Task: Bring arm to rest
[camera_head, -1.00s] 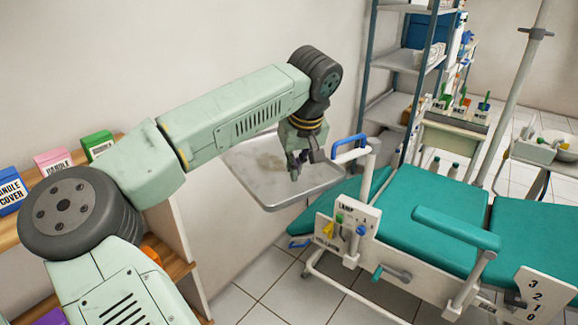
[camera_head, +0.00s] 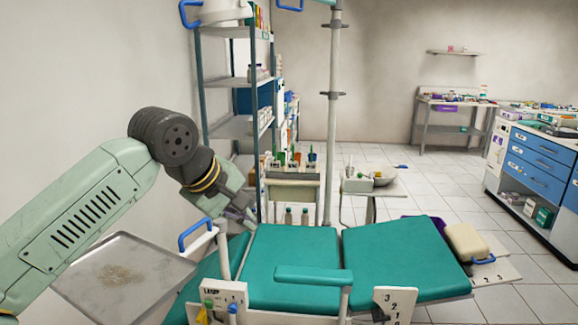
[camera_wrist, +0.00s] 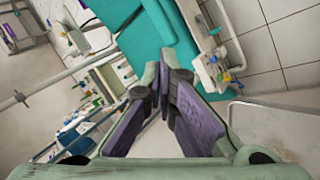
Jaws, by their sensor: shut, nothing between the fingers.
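My arm reaches in from the left in the head view. My gripper (camera_head: 243,217) hangs at its end, right of the metal tray and near the blue-handled corner of the chair. In the wrist view my gripper (camera_wrist: 163,75) shows two purple-padded fingers that meet at their tips. Nothing is between them, and the gripper is apart from the surfaces around it.
A metal tray (camera_head: 95,262) with a brownish patch lies below my arm. The teal dental chair (camera_head: 290,258) fills the front middle. A shelf rack (camera_head: 238,80), a pole (camera_head: 333,120) and a small trolley (camera_head: 292,190) stand behind. Tiled floor (camera_head: 420,180) is open at back right.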

